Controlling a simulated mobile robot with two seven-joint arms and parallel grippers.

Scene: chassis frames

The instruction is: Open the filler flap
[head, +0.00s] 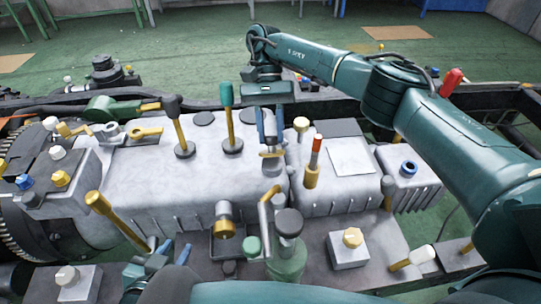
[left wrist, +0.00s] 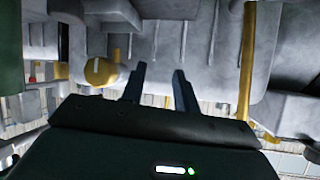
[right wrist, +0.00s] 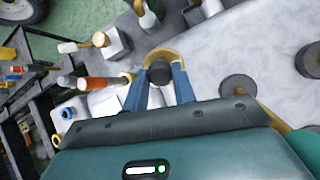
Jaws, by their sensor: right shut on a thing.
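The filler flap (right wrist: 163,53) shows in the right wrist view as a round gold piece with a dark knob between my fingertips. In the head view, its gold edge (head: 271,154) sits above a short grey neck on the pale engine block. How far the flap is raised is hard to tell. My right gripper (head: 270,142) reaches down from above and is shut on the flap's knob (right wrist: 158,73). My left gripper (head: 168,256) is low at the front left, away from the flap. Its fingers (left wrist: 159,85) are apart with nothing between them.
Two upright levers, one dark-topped (head: 178,126) and one green-topped (head: 229,118), stand left of the right gripper. A red-topped lever (head: 314,160) stands to its right. A gold-ended lever (head: 117,219) leans near the left gripper. A bent pale handle (head: 264,222) stands in front.

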